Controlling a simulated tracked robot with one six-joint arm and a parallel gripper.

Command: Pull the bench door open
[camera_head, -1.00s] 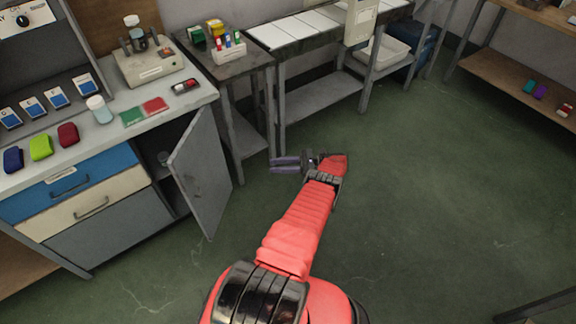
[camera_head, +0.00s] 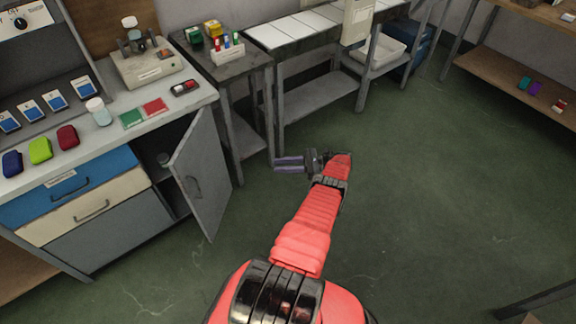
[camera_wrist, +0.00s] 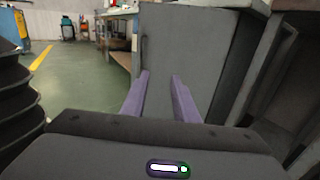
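The grey bench door (camera_head: 203,172) stands ajar, swung out from the bench front at the right end of the drawers. A dark opening shows behind it in the head view. Its handle (camera_head: 192,187) is on the outer face. In the wrist view the door (camera_wrist: 192,55) fills the middle, with the handle (camera_wrist: 144,48) near its left edge. My gripper (camera_head: 276,164) is right of the door in the head view, apart from it. Its two purple fingers are spread with nothing between them. In the wrist view the open fingers (camera_wrist: 160,98) point toward the door.
The bench (camera_head: 190,105) has a blue drawer (camera_head: 70,188) and a cream drawer (camera_head: 85,208) left of the door. A small dark table (camera_head: 228,72) stands beyond the door. The green floor (camera_head: 430,200) is clear right of my arm.

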